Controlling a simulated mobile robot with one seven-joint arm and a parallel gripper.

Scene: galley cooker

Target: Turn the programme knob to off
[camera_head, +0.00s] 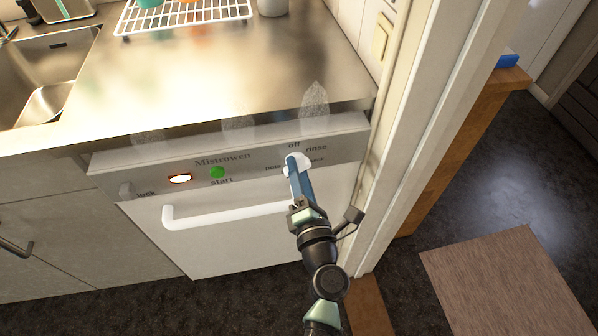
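The programme knob (303,159) is a white dial at the right of the dishwasher's control panel (258,159). The labels "off" and "rinse" show above and to the right of it, and other lettering is partly covered. My gripper (294,163) reaches up from below with its blue fingers at the knob, hiding part of it. I cannot tell whether the fingers are closed on the knob or only touch it. The knob's pointer direction is not clear.
On the panel are a green start button (217,172), a lit oval lamp (180,179) and a lock switch (127,190). A white door handle (225,215) sticks out below. A door frame (415,130) stands close on the right. The steel worktop (215,75) overhangs the panel.

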